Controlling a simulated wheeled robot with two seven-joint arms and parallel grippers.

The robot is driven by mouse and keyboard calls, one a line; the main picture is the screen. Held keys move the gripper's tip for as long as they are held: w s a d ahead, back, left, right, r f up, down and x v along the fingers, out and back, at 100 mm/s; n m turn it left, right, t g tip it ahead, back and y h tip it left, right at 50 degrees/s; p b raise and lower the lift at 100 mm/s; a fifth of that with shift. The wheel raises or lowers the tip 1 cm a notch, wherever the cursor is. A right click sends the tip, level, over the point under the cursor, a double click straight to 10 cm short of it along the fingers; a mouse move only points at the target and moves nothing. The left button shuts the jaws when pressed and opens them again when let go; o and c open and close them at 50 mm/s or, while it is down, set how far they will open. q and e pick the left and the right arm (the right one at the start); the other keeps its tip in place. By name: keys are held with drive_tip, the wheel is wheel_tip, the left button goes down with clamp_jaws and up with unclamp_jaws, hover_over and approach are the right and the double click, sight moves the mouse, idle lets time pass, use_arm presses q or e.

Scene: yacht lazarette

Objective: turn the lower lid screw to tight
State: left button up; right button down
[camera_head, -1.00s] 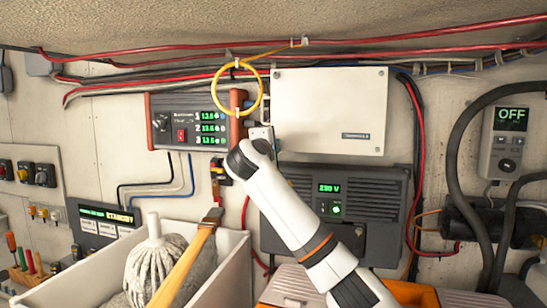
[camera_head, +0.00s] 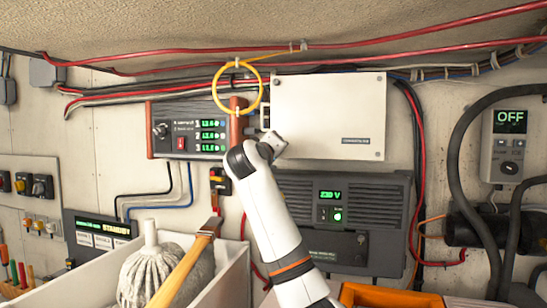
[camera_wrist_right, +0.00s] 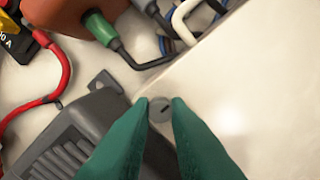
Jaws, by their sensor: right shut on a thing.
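The pale lid (camera_head: 330,110) of the wall box fills the right of the right wrist view (camera_wrist_right: 255,85). A round grey screw (camera_wrist_right: 160,109) with a short dark slot sits at the lid's corner. The slot lies slanted in that view. My right gripper (camera_wrist_right: 160,104) has its two green fingertips closed on either side of the screw head, touching it. In the head view my right gripper (camera_head: 272,143) is at the lid's lower left corner and covers the screw. My left gripper is in neither view.
A grey inverter (camera_head: 390,215) reading 230 V is just below the lid. A meter unit (camera_head: 185,128) and a yellow cable loop (camera_head: 260,95) are close on the left. A white bin (camera_head: 235,265) with a mop and a wooden handle stands in front.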

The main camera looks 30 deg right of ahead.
drive_tip(key=shift+w+f+m, duration=0.1)
drive_tip(key=shift+f+m, duration=0.25)
drive_tip(key=shift+m, duration=0.15)
drive_tip(key=c, duration=1.6)
unclamp_jaws()
drive_tip(key=shift+o, duration=1.2)
drive_tip(key=shift+r, duration=0.1)
drive_tip(key=shift+a+r, duration=0.1)
drive_tip(key=b+v, duration=0.6)
drive_tip(key=v, duration=0.6)
